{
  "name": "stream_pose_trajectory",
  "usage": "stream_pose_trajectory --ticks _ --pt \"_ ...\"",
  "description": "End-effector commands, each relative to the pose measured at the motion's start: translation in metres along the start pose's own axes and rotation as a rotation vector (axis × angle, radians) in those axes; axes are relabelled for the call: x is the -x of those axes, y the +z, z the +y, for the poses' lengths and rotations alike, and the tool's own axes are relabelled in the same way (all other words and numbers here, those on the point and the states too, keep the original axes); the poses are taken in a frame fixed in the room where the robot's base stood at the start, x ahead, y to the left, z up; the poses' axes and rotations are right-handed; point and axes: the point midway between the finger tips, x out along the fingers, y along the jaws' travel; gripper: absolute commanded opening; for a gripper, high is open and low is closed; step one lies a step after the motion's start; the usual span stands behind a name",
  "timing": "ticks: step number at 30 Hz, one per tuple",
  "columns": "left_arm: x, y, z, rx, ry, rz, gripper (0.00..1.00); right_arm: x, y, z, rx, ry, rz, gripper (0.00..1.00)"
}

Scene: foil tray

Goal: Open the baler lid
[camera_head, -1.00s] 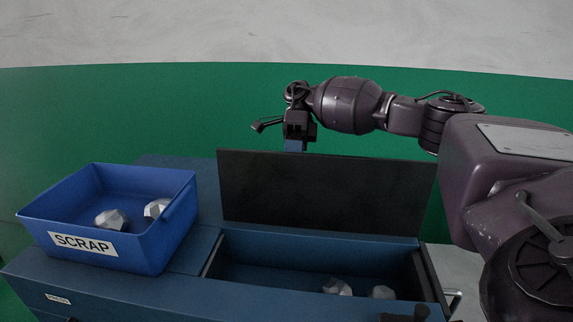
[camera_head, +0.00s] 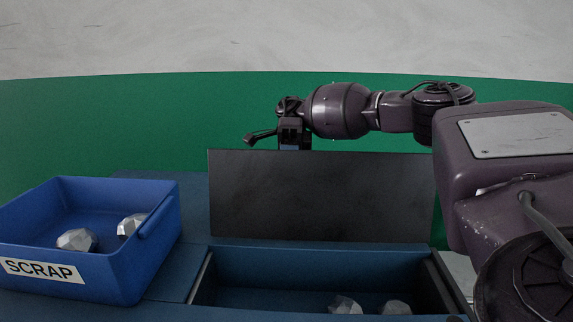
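The baler lid (camera_head: 320,195) is a dark flat panel standing upright along the back edge of the baler's opening, so the chamber (camera_head: 270,298) in front of it is uncovered. Two crumpled foil lumps lie in the chamber, one (camera_head: 345,305) left of the other (camera_head: 395,307). My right gripper (camera_head: 293,146) is at the top edge of the lid, left of its middle. Its fingertips are hidden behind the lid, so I cannot see whether they touch it or are open. My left gripper is not in view.
A blue bin (camera_head: 150,240) labelled SCRAP stands on the baler's top (camera_head: 195,262) to the left, with two foil lumps inside. My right arm spans the right side above and beside the lid. A green wall band is behind.

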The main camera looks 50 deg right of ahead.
Motion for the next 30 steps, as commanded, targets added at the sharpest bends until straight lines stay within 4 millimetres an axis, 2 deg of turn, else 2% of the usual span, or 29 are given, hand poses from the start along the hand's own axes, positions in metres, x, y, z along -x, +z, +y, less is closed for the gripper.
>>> stream_pose_trajectory --ticks 1,11,12,16,17,30 --pt "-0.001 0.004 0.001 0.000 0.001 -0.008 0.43 -0.006 0.001 -0.012 -0.013 0.008 0.012 0.00" --pt "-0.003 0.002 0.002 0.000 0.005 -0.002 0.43 -0.005 0.000 -0.011 -0.014 0.007 0.010 0.00" --pt "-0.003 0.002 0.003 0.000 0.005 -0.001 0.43 -0.005 0.000 -0.011 -0.014 0.007 0.010 0.20" --pt "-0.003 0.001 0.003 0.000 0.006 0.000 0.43 -0.004 0.000 -0.010 -0.013 0.006 0.007 0.40" --pt "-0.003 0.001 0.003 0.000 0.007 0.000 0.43 -0.004 0.000 -0.009 -0.012 0.005 0.007 0.42" --pt "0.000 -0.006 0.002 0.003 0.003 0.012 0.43 -0.001 -0.001 0.001 -0.002 -0.007 0.000 0.42"
